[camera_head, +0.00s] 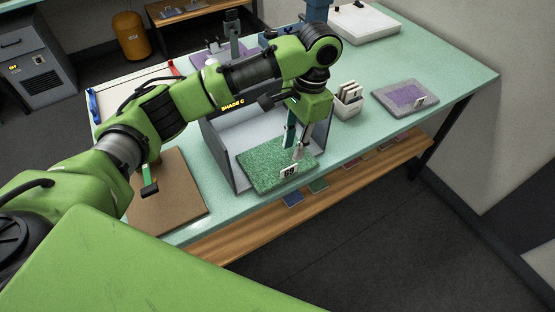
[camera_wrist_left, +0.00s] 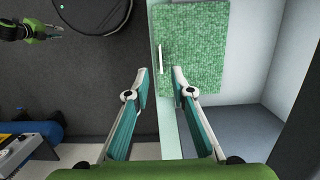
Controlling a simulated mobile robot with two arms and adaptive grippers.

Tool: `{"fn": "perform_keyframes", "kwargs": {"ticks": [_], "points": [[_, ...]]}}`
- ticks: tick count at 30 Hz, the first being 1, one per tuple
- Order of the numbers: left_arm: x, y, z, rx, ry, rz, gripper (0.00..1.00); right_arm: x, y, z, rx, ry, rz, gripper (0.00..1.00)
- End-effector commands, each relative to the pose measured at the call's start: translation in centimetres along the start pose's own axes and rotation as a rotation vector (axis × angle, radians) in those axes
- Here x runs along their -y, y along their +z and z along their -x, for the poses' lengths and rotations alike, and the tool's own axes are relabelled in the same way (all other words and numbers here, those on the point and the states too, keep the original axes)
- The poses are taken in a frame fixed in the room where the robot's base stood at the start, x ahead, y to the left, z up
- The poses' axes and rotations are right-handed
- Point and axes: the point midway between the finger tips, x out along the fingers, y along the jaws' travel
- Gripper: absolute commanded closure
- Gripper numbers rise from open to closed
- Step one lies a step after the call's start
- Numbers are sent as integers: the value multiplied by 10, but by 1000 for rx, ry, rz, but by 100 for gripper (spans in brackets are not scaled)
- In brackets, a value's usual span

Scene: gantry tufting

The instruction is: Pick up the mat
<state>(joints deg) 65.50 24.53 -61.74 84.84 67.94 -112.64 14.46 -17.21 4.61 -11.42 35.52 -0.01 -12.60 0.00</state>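The green tufted mat (camera_head: 262,168) lies flat at the open front of a grey bin labelled SHADE C (camera_head: 221,148). A white tag marked 69 (camera_head: 288,171) stands at the mat's front edge. My left gripper (camera_head: 295,147) points down over the mat's front right part. In the left wrist view, its fingers (camera_wrist_left: 160,72) are apart with nothing between them. The mat (camera_wrist_left: 200,48) and the edge-on tag (camera_wrist_left: 160,58) show beyond the fingertips. My right gripper (camera_wrist_left: 55,32) is small at the upper left of that view, away from the mat, its fingers apart.
The bin stands on a pale green table (camera_head: 445,78). A brown board (camera_head: 172,200) lies left of it. A small holder with cards (camera_head: 348,100) and a grey tray with a purple mat (camera_head: 404,96) are to the right. A wooden shelf (camera_head: 240,231) runs below.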

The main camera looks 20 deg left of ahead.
Motion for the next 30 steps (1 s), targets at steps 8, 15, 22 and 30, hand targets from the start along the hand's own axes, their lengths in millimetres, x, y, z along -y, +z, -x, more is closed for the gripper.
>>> {"fn": "perform_keyframes", "kwargs": {"ticks": [8, 15, 22, 30], "points": [[0, 0, -37, -2, -1, 0, 78, 0, -1, 10, 0, -1, 1, 79], [1, -1, -59, 2, -1, 1, 78, 0, -2, 24, 0, -1, 1, 79], [1, -3, -89, -2, -3, 0, 78, 0, -3, 32, 0, -1, 2, 79], [1, -4, -93, -4, -3, 0, 78, 0, -3, 32, 0, -1, 1, 79]]}}
